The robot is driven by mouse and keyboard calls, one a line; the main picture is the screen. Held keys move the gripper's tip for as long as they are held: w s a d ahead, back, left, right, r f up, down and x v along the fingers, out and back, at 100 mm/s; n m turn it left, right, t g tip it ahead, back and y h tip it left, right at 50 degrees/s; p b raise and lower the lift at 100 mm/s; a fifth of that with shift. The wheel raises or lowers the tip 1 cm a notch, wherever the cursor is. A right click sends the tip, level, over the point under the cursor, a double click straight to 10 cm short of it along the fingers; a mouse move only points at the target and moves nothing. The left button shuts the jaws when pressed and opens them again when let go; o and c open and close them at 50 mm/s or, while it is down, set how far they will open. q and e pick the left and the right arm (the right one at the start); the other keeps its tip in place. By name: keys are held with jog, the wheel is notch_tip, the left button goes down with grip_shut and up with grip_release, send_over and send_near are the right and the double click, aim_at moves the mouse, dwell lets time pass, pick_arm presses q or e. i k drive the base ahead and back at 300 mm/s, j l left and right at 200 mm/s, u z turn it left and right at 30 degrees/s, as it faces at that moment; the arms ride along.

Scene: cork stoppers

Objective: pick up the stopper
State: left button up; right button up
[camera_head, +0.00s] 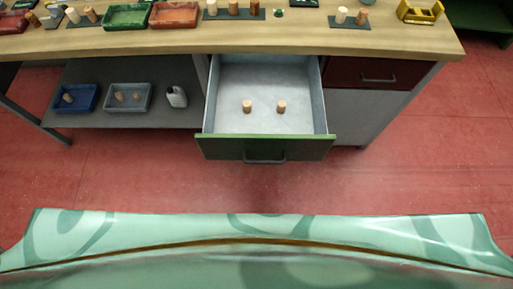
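Two small tan cork stoppers stand upright and apart in the open drawer (225,95), the left stopper (247,106) and the right stopper (281,106). More stoppers are in view: several stand on dark mats on the tabletop, such as a pale one (341,15) at the right. One stopper (68,98) is in the blue tray on the lower shelf, and two are in the grey tray beside it. Which stopper the task means cannot be told from this view. Neither of my grippers is in view.
The wooden worktop (300,40) runs across the back, with a green tray (127,17), a red tray (174,14) and a yellow holder (421,11). Red floor (180,185) before the drawer is clear.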

aim_at(246, 104)
jog(key=u, duration=1.65)
jog(key=z, duration=1.55)
jog(key=k+j+z, duration=0.4)
jog(key=z, duration=0.25)
